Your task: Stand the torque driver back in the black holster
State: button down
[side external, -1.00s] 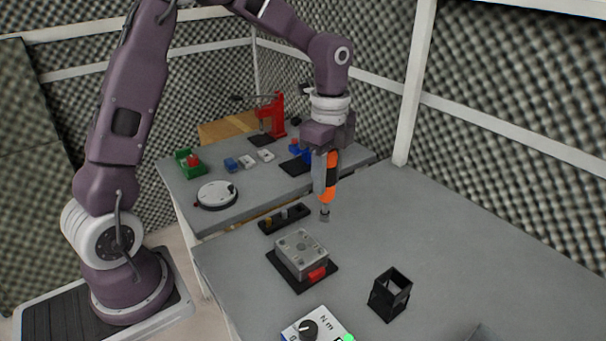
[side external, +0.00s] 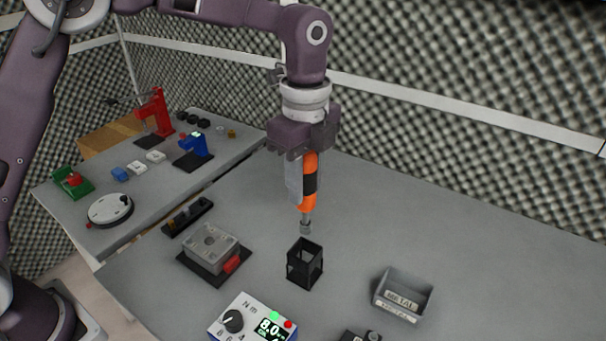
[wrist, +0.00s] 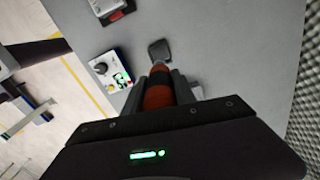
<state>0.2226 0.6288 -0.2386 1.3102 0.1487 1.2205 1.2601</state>
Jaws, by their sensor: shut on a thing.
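The torque driver (side external: 310,182) is orange with a black band and hangs upright, its metal tip down. My gripper (side external: 301,176) is shut on its upper part. The black holster (side external: 305,264) is an open-topped square frame standing on the grey table. In the side view the driver's tip is just above the holster's far rim, apart from it; the exact gap is hard to judge. The wrist view shows the driver (wrist: 158,90) between my fingers.
A grey metal block (side external: 212,247) on a black base stands left of the holster. A white controller box (side external: 238,320) reading 8.0 is in front, and a grey bin labelled METAL (side external: 403,295) is at right. The table behind the holster is clear.

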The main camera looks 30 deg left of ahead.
aim_at(305, 222)
jog(key=shift+f, duration=2.35)
notch_tip(305, 222, down, 9)
dwell(2.8)
jog(key=c, duration=0.9)
grip_release()
jog(key=shift+f, duration=0.15)
notch_tip(305, 222, up, 7)
